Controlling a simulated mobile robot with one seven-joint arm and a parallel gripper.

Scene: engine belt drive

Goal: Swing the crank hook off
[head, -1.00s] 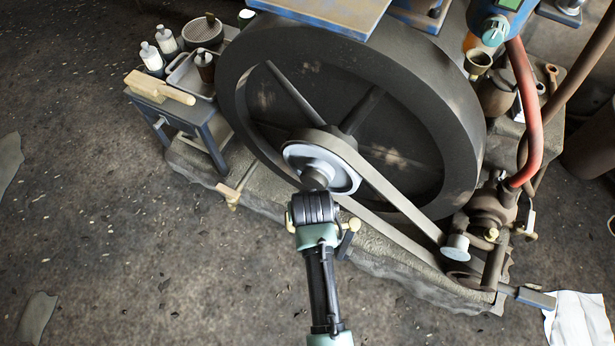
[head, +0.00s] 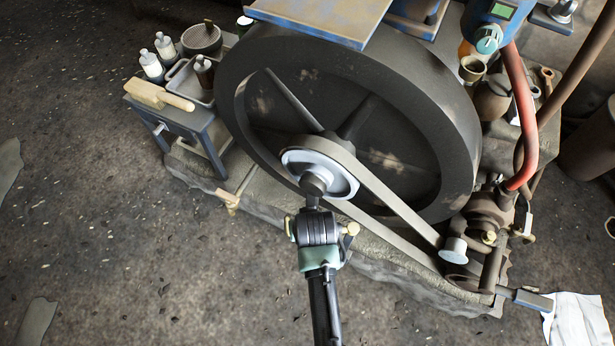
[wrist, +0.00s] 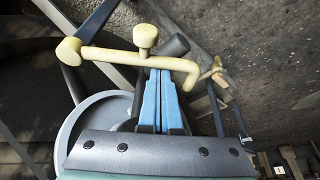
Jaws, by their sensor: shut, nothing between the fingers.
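A cream crooked rod, which looks like the crank hook (wrist: 115,56), crosses the wrist view at the tips of my gripper's blue fingers (wrist: 160,74). It has a round boss at its left end, a knob above its middle and a bent right end. The fingers are shut together with nothing between them. I cannot tell whether they touch the rod. In the head view my gripper (head: 314,212) is just below the pale hub (head: 336,168) of the flywheel. Cream ends of the rod (head: 351,229) show on both sides of it; the wrist hides the middle.
The large dark flywheel (head: 455,130) and its belt (head: 385,195) stand behind my gripper. A small bench (head: 205,140) with bottles, a tray and a brush is at the left. A white cloth (head: 578,318) lies at the lower right. The floor at front left is mostly clear.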

